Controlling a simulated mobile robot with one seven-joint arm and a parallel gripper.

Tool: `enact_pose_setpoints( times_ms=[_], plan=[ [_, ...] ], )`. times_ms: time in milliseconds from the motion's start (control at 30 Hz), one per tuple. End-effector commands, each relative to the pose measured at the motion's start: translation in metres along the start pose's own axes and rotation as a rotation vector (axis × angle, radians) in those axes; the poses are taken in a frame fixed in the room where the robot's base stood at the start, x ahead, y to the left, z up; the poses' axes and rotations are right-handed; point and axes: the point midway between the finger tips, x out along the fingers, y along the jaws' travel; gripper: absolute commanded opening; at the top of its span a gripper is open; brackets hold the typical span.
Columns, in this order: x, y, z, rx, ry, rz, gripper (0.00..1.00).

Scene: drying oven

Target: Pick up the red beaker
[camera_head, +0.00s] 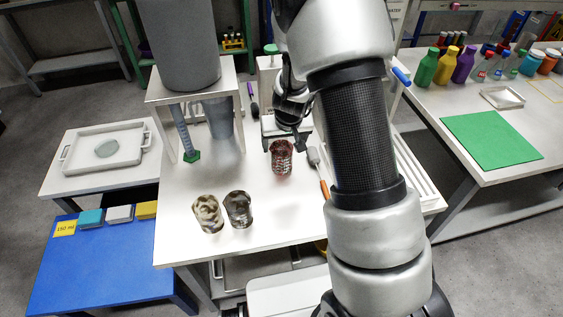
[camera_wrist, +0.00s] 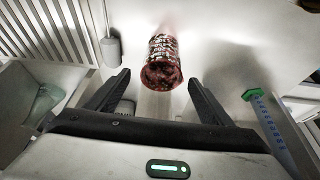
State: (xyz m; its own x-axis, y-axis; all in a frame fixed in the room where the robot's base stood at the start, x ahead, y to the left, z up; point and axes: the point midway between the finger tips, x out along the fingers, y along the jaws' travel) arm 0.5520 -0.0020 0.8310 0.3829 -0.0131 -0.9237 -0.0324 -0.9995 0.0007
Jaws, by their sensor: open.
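The red beaker (camera_head: 281,157) stands on the white table (camera_head: 262,215), filled with a dark red, speckled content. In the wrist view the beaker (camera_wrist: 162,62) lies ahead of my gripper (camera_wrist: 158,85), roughly midway between the two finger lines and slightly beyond the tips. My gripper (camera_head: 285,137) is close to the beaker in the head view, just above and behind it. The fingers are spread apart with nothing between them. No contact with the beaker is visible.
Two other beakers, one cream-brown (camera_head: 208,213) and one dark grey (camera_head: 238,209), stand at the table's front left. A measuring cylinder with a green foot (camera_head: 191,156) stands left of the beaker. An orange-handled tool (camera_head: 324,188) lies to the right.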

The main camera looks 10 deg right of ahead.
Motion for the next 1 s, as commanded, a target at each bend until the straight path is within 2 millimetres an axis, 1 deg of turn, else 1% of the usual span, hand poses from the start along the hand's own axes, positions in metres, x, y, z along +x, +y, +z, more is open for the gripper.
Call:
enact_pose_setpoints(
  times_ms=[33, 100, 367, 500, 600, 733, 933, 967, 1000],
  plan=[
    [0.012, 0.001, 0.002, 0.003, -0.003, 0.001, 0.74],
    [0.021, 0.0, 0.001, 0.002, -0.002, 0.0, 0.74],
    [0.039, 0.0, 0.001, 0.002, -0.001, 0.0, 0.74],
    [0.062, -0.002, 0.002, 0.002, -0.003, 0.0, 0.74],
    [0.075, -0.002, 0.002, 0.002, -0.002, -0.001, 0.74],
    [0.083, -0.002, 0.001, 0.0, -0.001, 0.0, 0.74],
    [0.083, -0.002, 0.001, 0.0, 0.0, 0.0, 0.74],
    [0.083, -0.002, 0.001, 0.0, 0.0, 0.0, 0.73],
    [0.083, -0.002, 0.001, 0.0, 0.0, 0.0, 0.66]
  ],
)
